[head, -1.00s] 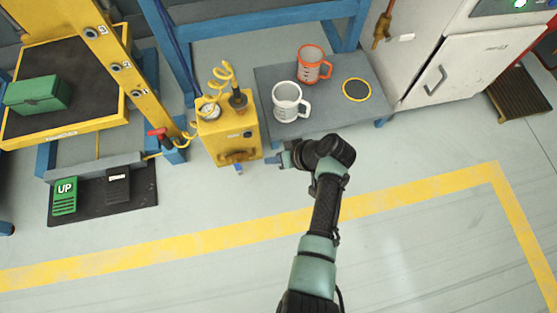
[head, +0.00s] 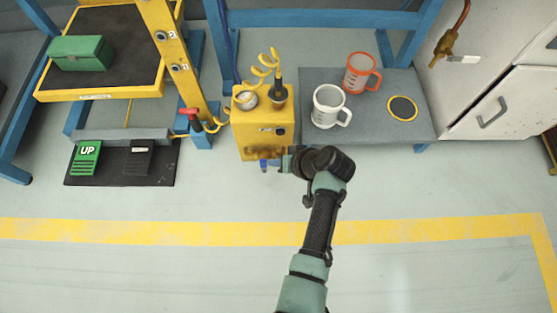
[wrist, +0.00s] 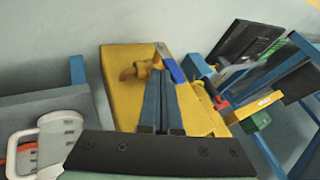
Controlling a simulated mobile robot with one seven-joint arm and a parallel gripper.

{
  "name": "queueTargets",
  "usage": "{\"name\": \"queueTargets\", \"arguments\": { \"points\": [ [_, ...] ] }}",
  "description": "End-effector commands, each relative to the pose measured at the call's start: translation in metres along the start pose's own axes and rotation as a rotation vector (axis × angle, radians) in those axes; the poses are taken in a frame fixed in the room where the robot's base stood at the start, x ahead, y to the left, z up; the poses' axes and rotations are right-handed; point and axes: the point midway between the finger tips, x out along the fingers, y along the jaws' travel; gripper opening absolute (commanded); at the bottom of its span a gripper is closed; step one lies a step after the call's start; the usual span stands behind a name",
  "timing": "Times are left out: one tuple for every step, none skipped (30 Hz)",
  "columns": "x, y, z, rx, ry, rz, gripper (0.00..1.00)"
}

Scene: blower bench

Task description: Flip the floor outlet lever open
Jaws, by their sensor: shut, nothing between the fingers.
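The yellow box unit (head: 258,122) stands on the floor in the middle of the head view. A small blue lever (head: 264,165) shows low on its front, beside a brass-coloured fitting; I take this to be the outlet lever. In the wrist view the blue lever (wrist: 174,69) has a grey metal part and sits by the brass fitting (wrist: 138,70) on the yellow face. My gripper (head: 284,163) is just right of the lever in the head view. Its blue fingers (wrist: 160,78) are shut and empty, overlapping the lever's lower end; I cannot tell whether they touch.
A grey low platform (head: 375,125) right of the box holds a white mug (head: 327,108) and an orange-rimmed mug (head: 358,74). A black pedal mat (head: 113,172) lies left. A red-handled part (head: 191,113) and yellow hose are near the box. The floor in front is clear.

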Motion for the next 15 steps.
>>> {"name": "queueTargets", "arguments": {
  "points": [
    [-0.0002, -0.0002, -0.0002, -0.001, 0.000, 0.001, 0.00],
    [-0.0004, -0.0005, -0.0003, -0.002, -0.001, 0.003, 0.00],
    [-0.0007, -0.0012, -0.0006, -0.003, -0.001, 0.006, 0.00],
    [-0.0009, -0.0018, -0.0008, -0.005, -0.002, 0.010, 0.00],
    [-0.0012, -0.0026, -0.0010, -0.007, -0.004, 0.015, 0.00],
    [-0.0015, -0.0039, -0.0012, -0.012, -0.007, 0.023, 0.00],
    [-0.0017, -0.0048, -0.0013, -0.016, -0.009, 0.031, 0.00],
    [-0.0015, -0.0054, -0.0014, -0.018, -0.010, 0.037, 0.00],
    [-0.0010, -0.0056, -0.0015, -0.021, -0.011, 0.044, 0.00],
    [-0.0006, -0.0054, -0.0015, -0.023, -0.011, 0.048, 0.00],
    [-0.0004, -0.0055, -0.0014, -0.024, -0.012, 0.051, 0.00],
    [-0.0004, -0.0059, -0.0016, -0.026, -0.013, 0.056, 0.00],
    [-0.0005, -0.0063, -0.0016, -0.027, -0.014, 0.059, 0.00],
    [-0.0005, -0.0067, -0.0017, -0.028, -0.015, 0.063, 0.00],
    [-0.0005, -0.0073, -0.0020, -0.030, -0.016, 0.068, 0.00]
  ]
}}
